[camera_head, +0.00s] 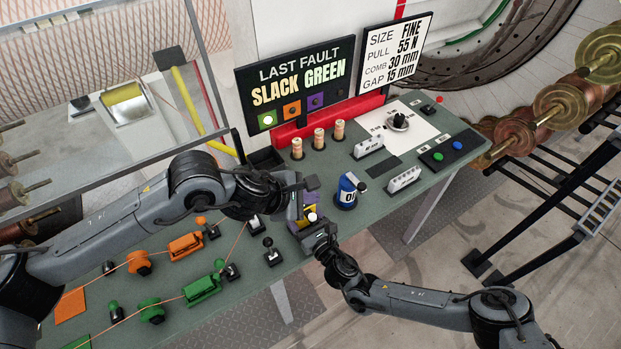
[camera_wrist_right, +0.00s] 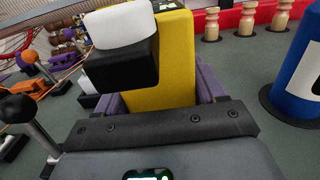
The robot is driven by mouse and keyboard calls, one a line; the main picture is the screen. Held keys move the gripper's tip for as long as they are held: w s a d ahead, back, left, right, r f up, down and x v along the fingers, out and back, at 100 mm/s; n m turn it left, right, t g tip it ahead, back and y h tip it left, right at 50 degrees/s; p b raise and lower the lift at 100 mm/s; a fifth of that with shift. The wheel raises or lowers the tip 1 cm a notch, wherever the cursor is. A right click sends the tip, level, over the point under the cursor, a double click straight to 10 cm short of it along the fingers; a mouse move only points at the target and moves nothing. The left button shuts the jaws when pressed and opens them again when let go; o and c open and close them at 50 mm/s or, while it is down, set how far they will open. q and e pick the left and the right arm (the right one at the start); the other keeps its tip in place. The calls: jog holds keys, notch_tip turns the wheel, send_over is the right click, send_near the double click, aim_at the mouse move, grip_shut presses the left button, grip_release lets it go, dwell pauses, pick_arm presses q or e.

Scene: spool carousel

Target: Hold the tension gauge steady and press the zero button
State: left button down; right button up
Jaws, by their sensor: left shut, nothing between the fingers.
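The tension gauge (camera_head: 308,211), yellow and purple with a white button (camera_head: 312,217), is upright near the bench's front edge. In the right wrist view the yellow gauge body (camera_wrist_right: 170,60) fills the middle, with a white button (camera_wrist_right: 122,25) on a black block leaning toward the camera. Purple parts flank the body low down. My left gripper (camera_head: 308,184) is shut and empty, just above and behind the gauge, apart from the button. My right gripper (camera_head: 318,236) is at the gauge's front side; its fingertips are hidden, so its grip is unclear.
A blue bottle (camera_head: 346,191) stands right of the gauge. Several wooden pegs (camera_head: 318,138) stand behind. Black-knobbed levers (camera_head: 271,252) and orange and green clamps (camera_head: 202,290) with threads lie left. A fault sign (camera_head: 297,85) rises at the back.

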jog(key=o, duration=0.5)
jog(key=shift+c, duration=0.2)
jog(key=shift+s, duration=0.1)
